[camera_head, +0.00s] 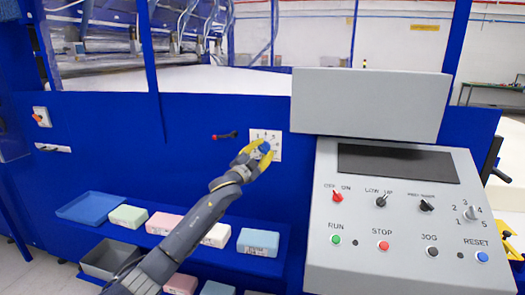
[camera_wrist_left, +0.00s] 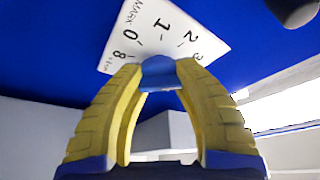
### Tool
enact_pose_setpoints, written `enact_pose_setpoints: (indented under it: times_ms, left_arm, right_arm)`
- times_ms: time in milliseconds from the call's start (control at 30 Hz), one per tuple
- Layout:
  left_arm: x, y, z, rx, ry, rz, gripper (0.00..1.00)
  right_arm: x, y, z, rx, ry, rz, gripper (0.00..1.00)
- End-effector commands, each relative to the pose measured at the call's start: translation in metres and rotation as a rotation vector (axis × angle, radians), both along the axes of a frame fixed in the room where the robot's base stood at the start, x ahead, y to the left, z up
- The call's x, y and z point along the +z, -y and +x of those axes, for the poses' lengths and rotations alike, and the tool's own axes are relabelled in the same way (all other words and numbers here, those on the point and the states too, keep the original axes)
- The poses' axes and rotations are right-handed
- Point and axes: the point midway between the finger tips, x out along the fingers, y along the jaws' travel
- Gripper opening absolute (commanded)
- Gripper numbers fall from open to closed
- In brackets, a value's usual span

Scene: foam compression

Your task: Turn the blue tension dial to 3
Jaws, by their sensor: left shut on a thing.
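The blue tension dial (camera_head: 265,147) sits on a white numbered plate (camera_head: 273,137) on the blue machine wall. My left gripper (camera_head: 257,151) reaches up to it with yellow fingers on either side. In the left wrist view the fingers (camera_wrist_left: 158,72) are closed on the blue dial (camera_wrist_left: 158,70). The plate (camera_wrist_left: 170,38) there shows 0, 1, 2, part of a 3 and an 8. The dial's pointer is hidden, so its setting cannot be read. My right gripper is not in view.
A grey control panel (camera_head: 400,222) with knobs and buttons stands to the right. A small black lever with a red tip (camera_head: 224,136) is left of the plate. Foam blocks (camera_head: 258,241) and a blue tray (camera_head: 90,208) lie on a shelf below.

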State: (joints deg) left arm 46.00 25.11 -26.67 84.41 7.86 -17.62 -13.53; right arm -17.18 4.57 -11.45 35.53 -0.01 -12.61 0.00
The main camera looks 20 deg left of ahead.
Motion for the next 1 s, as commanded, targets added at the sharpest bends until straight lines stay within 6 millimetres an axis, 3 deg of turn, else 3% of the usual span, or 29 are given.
enact_pose_setpoints:
  times_ms: [100,133,400,767,1000]
  left_arm:
    - [0.004,0.002,0.0,-0.004,0.006,-0.002,0.03]
    - [0.004,0.002,0.0,-0.004,0.006,-0.002,0.34]
    - [0.002,0.001,0.0,-0.002,0.004,-0.001,0.65]
    - [0.0,-0.001,-0.005,-0.001,0.001,0.001,0.65]
    - [-0.009,-0.009,-0.035,-0.001,0.002,0.001,0.65]
  right_arm:
    - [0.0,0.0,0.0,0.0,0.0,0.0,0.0]
    - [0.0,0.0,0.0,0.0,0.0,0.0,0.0]
    - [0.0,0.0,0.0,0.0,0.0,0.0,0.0]
    - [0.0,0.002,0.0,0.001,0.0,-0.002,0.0]
    - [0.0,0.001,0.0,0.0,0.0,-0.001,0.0]
